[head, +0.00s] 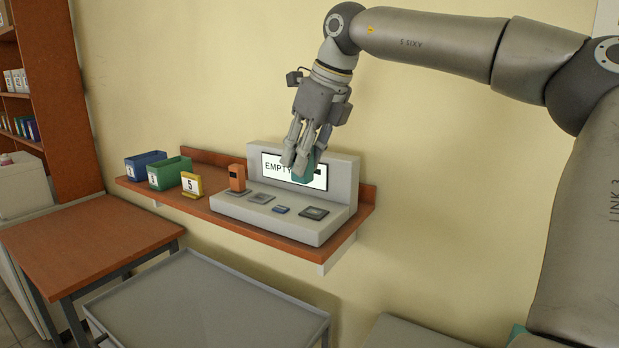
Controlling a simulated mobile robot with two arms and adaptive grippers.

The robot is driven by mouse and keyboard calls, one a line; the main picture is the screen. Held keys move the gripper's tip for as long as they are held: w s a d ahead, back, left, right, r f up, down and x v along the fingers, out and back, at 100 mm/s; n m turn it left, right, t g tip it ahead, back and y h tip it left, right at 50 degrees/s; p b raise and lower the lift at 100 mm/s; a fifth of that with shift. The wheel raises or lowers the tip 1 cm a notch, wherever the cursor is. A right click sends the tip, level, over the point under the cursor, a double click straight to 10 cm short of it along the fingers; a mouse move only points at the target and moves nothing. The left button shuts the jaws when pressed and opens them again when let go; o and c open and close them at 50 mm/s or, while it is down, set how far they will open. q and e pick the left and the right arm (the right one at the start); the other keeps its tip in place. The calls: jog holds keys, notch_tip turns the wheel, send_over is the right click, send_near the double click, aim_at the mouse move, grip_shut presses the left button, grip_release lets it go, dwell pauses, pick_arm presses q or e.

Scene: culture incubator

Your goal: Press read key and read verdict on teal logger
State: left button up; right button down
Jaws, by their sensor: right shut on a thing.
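My right gripper (303,160) is shut on a teal block, the teal logger (304,183), and holds it in front of the reader's display. The gripper fingers hide part of the logger. The grey reader (335,225) stands on a wall shelf. Its white display (271,168) shows "EMPTY" in dark letters, and the logger and fingers cover its right part. A small blue key (281,210) lies on the reader's sloped front, between darker grey pads. I cannot tell whether the logger touches the reader. My left gripper is not in view.
An orange device (237,178) stands upright on the reader's left end. A yellow "5" sign (192,185), a green bin (169,174) and a blue bin (146,164) stand left of it on the shelf (276,235). A grey table (205,305) and a brown table (85,250) stand below.

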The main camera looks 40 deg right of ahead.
jog(key=shift+s+a+r+b, duration=0.2)
jog(key=shift+s+a+r, duration=0.2)
jog(key=shift+a, duration=0.2)
jog(key=shift+s+a+r+b, duration=0.15)
jog(key=shift+s+a+r, duration=0.1)
jog(key=shift+s+a, duration=0.3)
jog(key=shift+s+a+r+b, duration=0.2)
jog(key=shift+s+a+r, duration=0.15)
jog(key=shift+a, duration=0.35)
jog(key=shift+w+d, duration=0.1)
